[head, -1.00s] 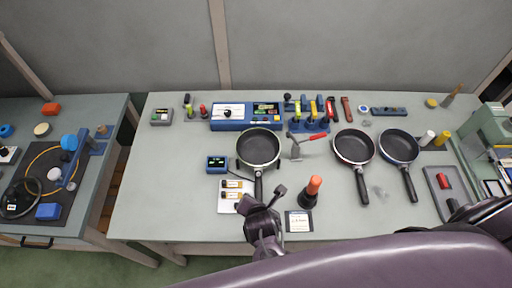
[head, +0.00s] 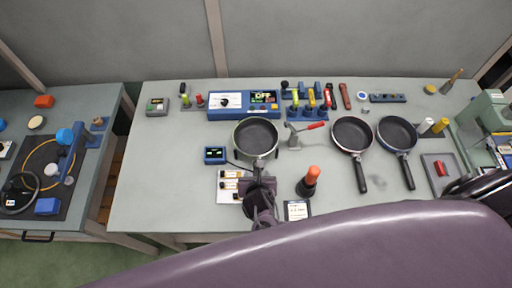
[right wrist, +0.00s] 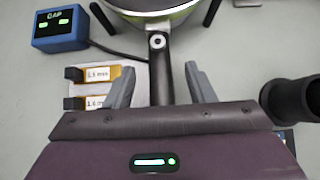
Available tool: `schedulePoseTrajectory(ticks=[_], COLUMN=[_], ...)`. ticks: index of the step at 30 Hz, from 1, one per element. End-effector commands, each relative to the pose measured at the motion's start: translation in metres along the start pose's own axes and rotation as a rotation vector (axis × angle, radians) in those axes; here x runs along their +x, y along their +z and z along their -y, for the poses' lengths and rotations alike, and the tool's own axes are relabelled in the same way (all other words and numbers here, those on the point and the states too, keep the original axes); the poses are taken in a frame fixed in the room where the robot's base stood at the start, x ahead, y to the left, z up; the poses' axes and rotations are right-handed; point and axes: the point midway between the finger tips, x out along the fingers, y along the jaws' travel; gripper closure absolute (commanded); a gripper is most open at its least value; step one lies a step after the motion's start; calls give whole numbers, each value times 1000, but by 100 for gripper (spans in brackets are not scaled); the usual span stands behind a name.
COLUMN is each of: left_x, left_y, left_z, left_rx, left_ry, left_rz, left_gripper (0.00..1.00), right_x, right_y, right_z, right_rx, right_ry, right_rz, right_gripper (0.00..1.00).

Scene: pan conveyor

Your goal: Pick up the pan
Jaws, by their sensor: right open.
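The dark pan with a pale greenish rim (head: 256,138) is the leftmost of three pans on the bench in the head view. Its black handle points toward me. My right gripper (head: 258,180) is over that handle and partly hides it. In the right wrist view the pan (right wrist: 155,8) shows at the top edge. Its handle (right wrist: 159,75) runs down between the two spread fingers of my right gripper (right wrist: 158,82), with a gap on each side. The gripper is open and holds nothing. My left gripper is not in view.
Two more pans, one reddish-rimmed (head: 351,135) and one blue-rimmed (head: 397,134), lie to the right. An orange-topped tool (head: 311,180) stands right of the gripper. A small blue gauge box (head: 215,155) is to the left. A blue control box (head: 230,105) is behind the pan.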

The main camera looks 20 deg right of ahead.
Motion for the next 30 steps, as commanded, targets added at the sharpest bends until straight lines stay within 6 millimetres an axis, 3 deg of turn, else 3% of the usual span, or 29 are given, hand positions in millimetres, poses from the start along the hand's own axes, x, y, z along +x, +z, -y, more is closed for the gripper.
schedulePoseTrajectory(ticks=[8,20,30], left_x=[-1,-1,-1], left_y=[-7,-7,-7], left_z=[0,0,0], left_rx=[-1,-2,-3], left_ry=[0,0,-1], left_rz=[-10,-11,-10], left_gripper=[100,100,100], right_x=[5,4,4], right_y=[0,-1,1], right_z=[0,0,0], right_rx=[2,1,3], right_ry=[0,0,1], right_rz=[-1,-1,2], right_gripper=[51,100,100])
